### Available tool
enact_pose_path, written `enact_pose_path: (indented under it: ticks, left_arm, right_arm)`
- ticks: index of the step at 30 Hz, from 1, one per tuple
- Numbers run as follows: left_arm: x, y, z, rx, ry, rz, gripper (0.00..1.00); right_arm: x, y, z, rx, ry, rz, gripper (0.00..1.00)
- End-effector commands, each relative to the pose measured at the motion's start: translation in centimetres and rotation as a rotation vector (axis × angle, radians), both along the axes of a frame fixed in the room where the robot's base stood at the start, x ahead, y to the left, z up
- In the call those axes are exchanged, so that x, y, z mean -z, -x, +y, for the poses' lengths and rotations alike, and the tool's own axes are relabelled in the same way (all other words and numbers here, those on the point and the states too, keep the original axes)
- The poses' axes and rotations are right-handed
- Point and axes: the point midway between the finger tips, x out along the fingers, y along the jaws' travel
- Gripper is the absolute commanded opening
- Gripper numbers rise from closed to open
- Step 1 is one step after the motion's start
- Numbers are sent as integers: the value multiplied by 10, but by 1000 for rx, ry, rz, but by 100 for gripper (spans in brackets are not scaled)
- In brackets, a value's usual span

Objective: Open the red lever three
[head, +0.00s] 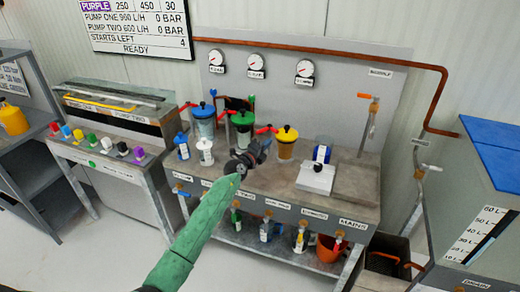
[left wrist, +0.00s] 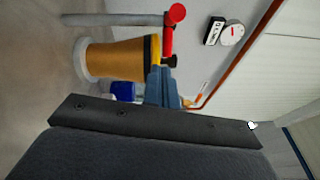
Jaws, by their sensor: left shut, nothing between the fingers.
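Red levers show on the row of canisters on the bench in the head view. One (head: 187,106) is by the blue-topped canister (head: 204,121), one (head: 221,112) is by the green-topped canister (head: 243,125), and one (head: 265,130) is by the yellow-topped amber canister (head: 285,143). The left wrist view shows the amber canister (left wrist: 110,58) sideways, with a red lever (left wrist: 170,28) beside it. My left gripper (head: 262,145) is shut and empty, close to the amber canister and its lever. I cannot tell whether it touches the lever. My right gripper is not in view.
A white box (head: 315,178) stands on the bench right of the canisters. Small blue (head: 182,146) and white (head: 205,151) bottles stand at left. Gauges (head: 255,65) hang on the back panel. A blue-topped tank (head: 500,160) stands at right. Coloured buttons (head: 106,140) line the left console.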

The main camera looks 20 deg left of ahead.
Motion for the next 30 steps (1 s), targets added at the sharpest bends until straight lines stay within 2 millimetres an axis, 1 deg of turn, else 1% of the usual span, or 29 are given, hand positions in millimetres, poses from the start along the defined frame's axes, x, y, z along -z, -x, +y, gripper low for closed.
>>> enact_pose_path:
  ticks: [1,6,13,18,30]
  left_arm:
    - [-1,-6,3,-1,-3,0,0]
    - [-4,-13,17,-2,-4,0,0]
    - [-7,-21,29,0,-3,-1,0]
    - [-7,-23,33,-1,-1,0,0]
    - [-8,-23,33,0,-1,0,0]
  right_arm:
    - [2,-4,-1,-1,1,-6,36]
    - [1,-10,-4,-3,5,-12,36]
    - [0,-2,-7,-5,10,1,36]
    - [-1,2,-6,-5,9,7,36]
    - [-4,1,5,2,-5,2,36]
